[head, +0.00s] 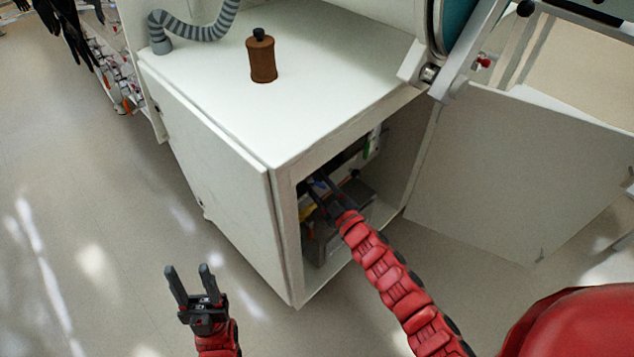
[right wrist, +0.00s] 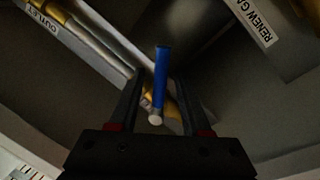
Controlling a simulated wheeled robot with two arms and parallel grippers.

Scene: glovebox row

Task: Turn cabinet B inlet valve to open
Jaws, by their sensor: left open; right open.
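A blue valve lever (right wrist: 161,68) shows in the right wrist view, on or in front of a brass-coloured pipe. My right gripper (right wrist: 159,80) is open, with a finger on either side of the lever; contact cannot be told. In the head view my right gripper (head: 314,186) reaches inside the open white cabinet (head: 285,230), its tips partly in shadow. The lever is not clear in the head view, and no inlet label or cabinet letter is readable. My left gripper (head: 188,275) is open and empty over the floor, left of the cabinet front.
The cabinet door (head: 520,175) stands open to the right. A pipe label reading OUTLET (right wrist: 42,17) and a partly cut label starting RENEW (right wrist: 252,20) show in the cabinet. A brown bottle (head: 262,58) and grey hose (head: 195,30) are on top. The floor at left is clear.

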